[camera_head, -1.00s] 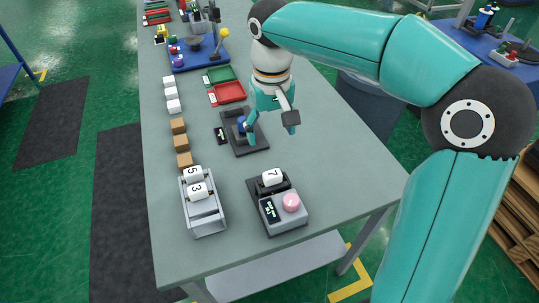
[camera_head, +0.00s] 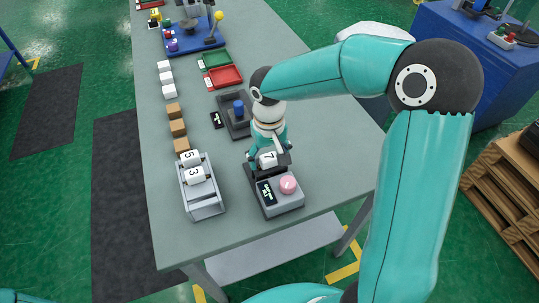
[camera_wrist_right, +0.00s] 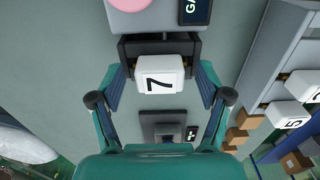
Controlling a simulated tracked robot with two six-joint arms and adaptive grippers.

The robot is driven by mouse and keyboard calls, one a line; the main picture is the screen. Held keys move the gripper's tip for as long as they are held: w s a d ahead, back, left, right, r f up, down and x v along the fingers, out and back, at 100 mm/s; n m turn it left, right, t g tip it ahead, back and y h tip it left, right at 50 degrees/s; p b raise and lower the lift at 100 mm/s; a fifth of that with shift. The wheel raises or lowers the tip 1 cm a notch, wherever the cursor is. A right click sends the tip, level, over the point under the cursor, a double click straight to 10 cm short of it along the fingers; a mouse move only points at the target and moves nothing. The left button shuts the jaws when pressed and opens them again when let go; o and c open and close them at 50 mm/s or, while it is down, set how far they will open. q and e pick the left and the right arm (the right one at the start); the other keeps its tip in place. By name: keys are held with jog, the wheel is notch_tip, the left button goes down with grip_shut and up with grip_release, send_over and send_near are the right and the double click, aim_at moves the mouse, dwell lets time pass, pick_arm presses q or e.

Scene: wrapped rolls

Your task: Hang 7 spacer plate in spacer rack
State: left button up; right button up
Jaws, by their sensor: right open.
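The white spacer plate marked 7 (camera_head: 268,160) sits in the dark holder of the grey device with a pink button (camera_head: 288,185). In the right wrist view the 7 plate (camera_wrist_right: 160,76) lies between the fingers of my right gripper (camera_wrist_right: 160,98). The gripper is open, with one finger on each side of the plate and gaps visible there. In the head view my right gripper (camera_head: 268,152) is over the plate. The grey spacer rack (camera_head: 205,202) stands to the left, with white plates marked 5 (camera_head: 190,157) and 3 (camera_head: 195,175) in it. My left gripper is not seen.
Several brown blocks (camera_head: 177,128) and white blocks (camera_head: 165,77) line the table's left side behind the rack. A dark stand with a blue part (camera_head: 238,108) is behind my gripper. Red (camera_head: 225,76) and green trays lie farther back. Table surface between rack and device is bare.

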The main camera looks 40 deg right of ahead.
jog(key=c, duration=1.4)
jog(key=shift+f, duration=0.1)
jog(key=shift+s, duration=0.15)
jog(key=o, duration=1.4)
